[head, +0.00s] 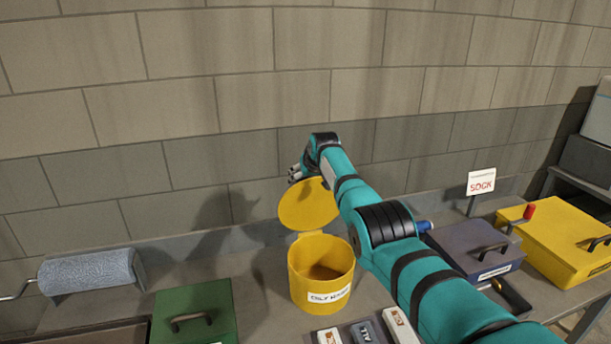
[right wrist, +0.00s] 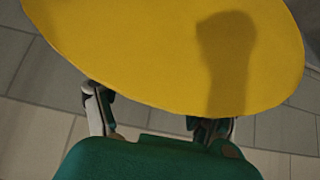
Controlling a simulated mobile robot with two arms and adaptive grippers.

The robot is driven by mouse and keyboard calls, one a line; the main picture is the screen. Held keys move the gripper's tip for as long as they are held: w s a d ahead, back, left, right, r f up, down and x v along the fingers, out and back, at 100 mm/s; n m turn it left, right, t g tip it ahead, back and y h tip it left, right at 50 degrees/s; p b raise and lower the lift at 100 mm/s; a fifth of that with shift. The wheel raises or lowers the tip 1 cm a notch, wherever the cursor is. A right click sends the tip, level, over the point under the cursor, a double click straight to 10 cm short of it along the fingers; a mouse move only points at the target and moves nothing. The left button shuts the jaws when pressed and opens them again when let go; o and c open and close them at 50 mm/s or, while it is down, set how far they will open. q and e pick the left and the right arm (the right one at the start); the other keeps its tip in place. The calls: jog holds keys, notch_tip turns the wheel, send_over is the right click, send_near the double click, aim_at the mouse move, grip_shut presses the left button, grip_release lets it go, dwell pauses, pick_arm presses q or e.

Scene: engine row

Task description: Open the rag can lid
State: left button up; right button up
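The yellow rag can (head: 315,284), with a white label on its front, stands on the bench. Its round yellow lid (head: 305,206) is raised and stands up at the back of the can, so the dark inside shows. My right gripper (head: 294,173) is at the lid's upper edge in the head view. In the right wrist view the lid (right wrist: 150,50) fills the upper part and hides the fingertips. The two fingers stand wide apart there; I cannot tell whether they touch the lid. My left gripper is not in view.
A green box (head: 193,312) and a blue-grey roll (head: 90,271) are left of the can. Small labelled packs (head: 364,331) lie in front. A dark case (head: 470,247) and a yellow case (head: 566,247) are right. A block wall (head: 200,110) rises behind.

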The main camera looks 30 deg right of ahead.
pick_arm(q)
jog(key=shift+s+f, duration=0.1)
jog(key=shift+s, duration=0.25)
pick_arm(e)
jog(key=shift+s+d+f, duration=0.1)
jog(key=shift+s+f, duration=0.05)
jog(key=shift+f, duration=0.35)
jog(key=shift+c, duration=0.3)
jog(key=o, duration=1.8)
jog(key=shift+d, duration=0.25)
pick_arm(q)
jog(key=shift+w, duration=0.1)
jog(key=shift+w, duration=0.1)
pick_arm(e)
jog(key=shift+a+r, duration=0.1)
jog(key=shift+r, duration=0.1)
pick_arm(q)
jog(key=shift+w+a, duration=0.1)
pick_arm(e)
jog(key=shift+r, duration=0.1)
jog(key=v, duration=1.1)
jog(key=shift+s+a+r, duration=0.1)
jog(key=shift+s+r, duration=0.05)
jog(key=shift+r, duration=0.15)
